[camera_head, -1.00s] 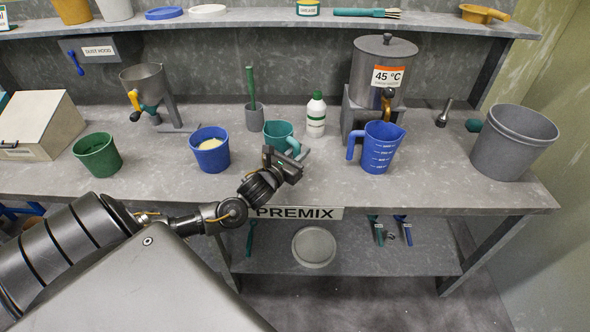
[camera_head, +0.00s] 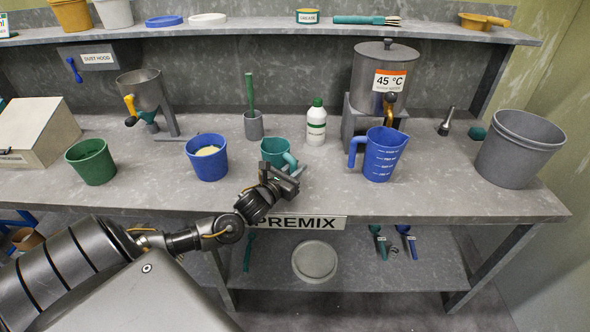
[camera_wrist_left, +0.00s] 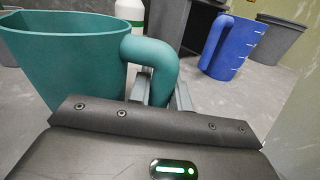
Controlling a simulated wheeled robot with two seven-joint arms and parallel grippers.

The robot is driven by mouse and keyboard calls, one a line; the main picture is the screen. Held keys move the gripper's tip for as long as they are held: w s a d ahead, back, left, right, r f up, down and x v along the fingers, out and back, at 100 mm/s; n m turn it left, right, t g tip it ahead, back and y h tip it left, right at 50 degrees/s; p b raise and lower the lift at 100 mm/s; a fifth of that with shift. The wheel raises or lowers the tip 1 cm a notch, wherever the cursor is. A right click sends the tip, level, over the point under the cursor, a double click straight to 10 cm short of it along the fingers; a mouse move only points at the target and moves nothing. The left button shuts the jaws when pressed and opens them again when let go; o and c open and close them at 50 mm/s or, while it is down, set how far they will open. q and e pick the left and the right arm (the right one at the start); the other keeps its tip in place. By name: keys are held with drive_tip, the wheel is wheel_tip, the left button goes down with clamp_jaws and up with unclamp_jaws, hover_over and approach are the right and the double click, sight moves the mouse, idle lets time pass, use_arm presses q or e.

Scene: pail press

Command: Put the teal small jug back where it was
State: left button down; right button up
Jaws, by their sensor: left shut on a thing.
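The teal small jug (camera_head: 273,151) is upright on or just above the bench, between the blue bucket and the white bottle. I cannot tell whether its base touches the bench. My left gripper (camera_head: 287,171) is at its right front and is shut on its handle. In the left wrist view the jug (camera_wrist_left: 62,60) fills the upper left, and its curved handle (camera_wrist_left: 152,52) runs down between the two fingers (camera_wrist_left: 160,92). The fingertips are partly hidden by the handle. My right gripper is not in view.
A blue bucket (camera_head: 208,160) with pale contents stands left of the jug. A white bottle (camera_head: 316,125) and a grey holder with a green-handled tool (camera_head: 253,125) stand behind. A blue measuring jug (camera_head: 381,157) is to the right. Bare bench lies between the jugs.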

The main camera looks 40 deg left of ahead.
use_arm(q)
drive_tip(key=c, duration=1.3)
unclamp_jaws()
drive_tip(key=shift+f, duration=0.15)
drive_tip(key=s, duration=0.5)
drive_tip(key=s+b, duration=0.1)
drive_tip(key=s, duration=0.4)
drive_tip(key=shift+s+d+b, duration=0.2)
drive_tip(key=shift+s+b, duration=0.1)
drive_tip(key=shift+s, duration=0.7)
